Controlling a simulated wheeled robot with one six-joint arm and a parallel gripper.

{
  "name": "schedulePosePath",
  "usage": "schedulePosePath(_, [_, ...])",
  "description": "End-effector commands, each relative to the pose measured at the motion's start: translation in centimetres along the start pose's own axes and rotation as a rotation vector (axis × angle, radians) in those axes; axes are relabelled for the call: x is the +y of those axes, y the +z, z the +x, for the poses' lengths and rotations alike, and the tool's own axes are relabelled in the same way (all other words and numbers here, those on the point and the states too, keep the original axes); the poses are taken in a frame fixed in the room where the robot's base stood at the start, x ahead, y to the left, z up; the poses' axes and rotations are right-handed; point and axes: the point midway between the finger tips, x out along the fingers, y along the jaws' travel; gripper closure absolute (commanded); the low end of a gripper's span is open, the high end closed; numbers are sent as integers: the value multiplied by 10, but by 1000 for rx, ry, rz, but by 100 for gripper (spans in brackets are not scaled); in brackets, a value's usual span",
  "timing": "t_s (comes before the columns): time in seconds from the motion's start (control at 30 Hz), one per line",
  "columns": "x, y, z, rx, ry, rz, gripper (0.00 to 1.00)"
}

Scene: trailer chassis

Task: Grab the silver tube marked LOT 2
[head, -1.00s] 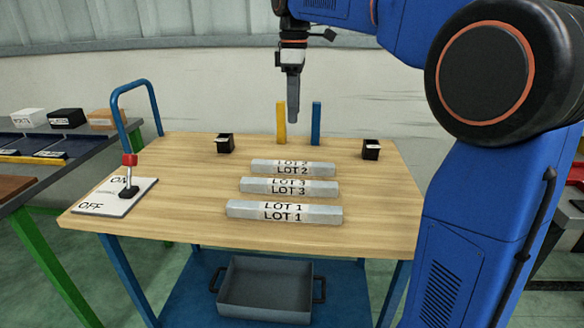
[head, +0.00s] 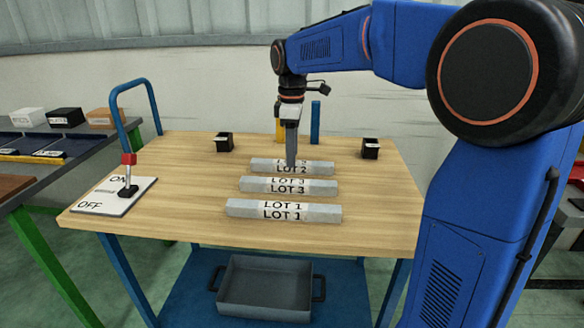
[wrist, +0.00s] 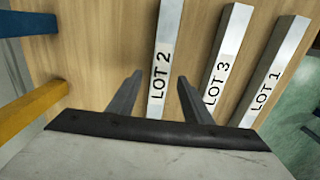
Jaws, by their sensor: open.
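The silver tube marked LOT 2 (head: 318,168) lies flat on the wooden table, rearmost of three parallel tubes. In the wrist view the LOT 2 tube (wrist: 168,62) runs between the two finger lines. My gripper (head: 291,163) points down over the middle of the LOT 2 tube, and its fingers hide part of the label. In the wrist view my gripper (wrist: 157,84) is open, with one finger on each side of the tube. The fingers look empty; I cannot tell exactly how high they are above the tube.
The LOT 3 tube (head: 320,188) and LOT 1 tube (head: 325,213) lie in front, LOT 3 close by. Blue (head: 316,122) and yellow (head: 278,128) posts stand behind. Two small black boxes (head: 224,142) (head: 370,148) flank them. A lever switch (head: 128,190) stands left.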

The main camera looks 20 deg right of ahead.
Motion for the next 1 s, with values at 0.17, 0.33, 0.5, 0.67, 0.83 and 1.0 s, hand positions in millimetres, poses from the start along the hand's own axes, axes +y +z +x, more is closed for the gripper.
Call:
schedulePosePath(0.17, [0,0,18,-1,-1,0,55])
schedulePosePath(0.33, [0,0,21,0,0,0,55])
schedulePosePath(0.5, [0,0,21,0,0,1,67])
schedulePosePath(0.67, [0,0,21,0,0,1,100])
schedulePosePath(0.83, [0,0,20,0,1,1,100])
schedulePosePath(1.0, [0,0,15,1,2,1,100])
